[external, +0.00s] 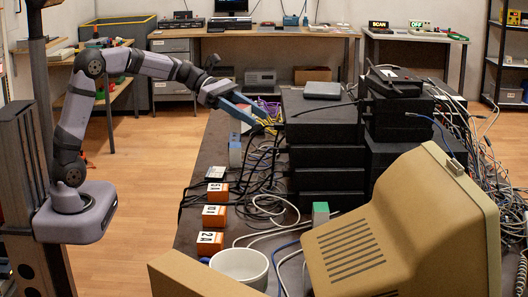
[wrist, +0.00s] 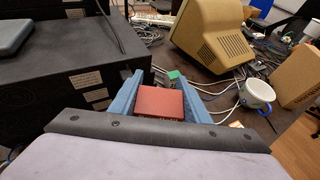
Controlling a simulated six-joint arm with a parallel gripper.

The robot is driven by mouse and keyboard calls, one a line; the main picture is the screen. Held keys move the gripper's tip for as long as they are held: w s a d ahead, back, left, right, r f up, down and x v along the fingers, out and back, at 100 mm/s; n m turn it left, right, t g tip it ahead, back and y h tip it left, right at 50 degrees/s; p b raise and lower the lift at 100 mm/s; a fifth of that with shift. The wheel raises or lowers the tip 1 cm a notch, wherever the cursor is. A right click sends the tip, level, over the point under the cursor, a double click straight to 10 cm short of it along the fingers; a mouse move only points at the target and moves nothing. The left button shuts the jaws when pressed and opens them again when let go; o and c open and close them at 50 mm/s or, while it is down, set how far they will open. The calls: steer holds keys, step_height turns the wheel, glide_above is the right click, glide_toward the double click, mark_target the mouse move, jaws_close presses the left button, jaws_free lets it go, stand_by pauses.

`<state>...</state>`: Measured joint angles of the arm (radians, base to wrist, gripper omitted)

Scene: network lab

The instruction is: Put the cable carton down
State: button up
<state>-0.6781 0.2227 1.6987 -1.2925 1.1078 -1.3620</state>
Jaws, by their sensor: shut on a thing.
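The cable carton, a small reddish-brown box (wrist: 160,103), sits between the two blue fingers of my gripper (wrist: 163,98) in the wrist view. The fingers press against its sides. In the external view my gripper (external: 250,108) reaches out over the far left part of the cluttered table, just left of the black equipment stack. The carton cannot be made out clearly there. What lies straight below it is hidden in the wrist view.
Black equipment boxes (external: 325,155) are stacked close to my gripper's right. Orange labelled blocks (external: 213,215) line the table's left edge among loose black and white cables. A beige monitor (external: 390,225), a white mug (external: 240,265) and a tan box (external: 190,275) fill the near end.

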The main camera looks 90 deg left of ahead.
steer(key=w+d+r+m+g+h+p, duration=0.1)
steer(key=w+d+r+m+g+h, duration=0.15)
steer(key=w+d+r, duration=0.55)
steer(key=shift+m+t+h, duration=0.25)
steer(key=f+b, duration=0.1)
steer(key=f, duration=0.8)
steer(key=s+f+b, duration=0.1)
steer(key=f+b, duration=0.1)
steer(key=f, duration=0.8)
steer(key=f+b, duration=0.1)
steer(key=f, duration=0.8)
steer(key=shift+s+d+f+b, duration=0.25)
steer(key=shift+d+f+b, duration=0.05)
steer(key=shift+d+b, duration=0.1)
steer(key=shift+f, duration=0.2)
steer(key=o, duration=1.1)
steer(key=shift+r, duration=0.1)
steer(key=shift+r, duration=0.2)
steer(key=v, duration=1.2)
